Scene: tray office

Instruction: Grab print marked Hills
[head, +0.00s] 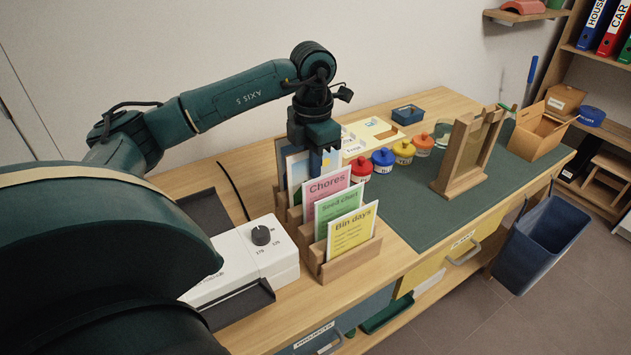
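No label reading Hills can be made out. A wooden rack (308,258) on the desk holds upright cards: pink Chores (325,187), green Seed chart (338,207) and yellow Bin days (351,231). Behind them stands a pale-edged print with blue on it (295,174), partly covered by my gripper; any marking on it is hidden. My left gripper (318,163) points down at the back of the rack, right over this print. Its fingers are dark and overlap the cards, so I cannot tell whether they grip anything. My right gripper is out of view.
A white device with a knob (262,236) sits left of the rack. A wooden frame stand (465,157) and open box (535,133) stand right on the green mat (420,205).

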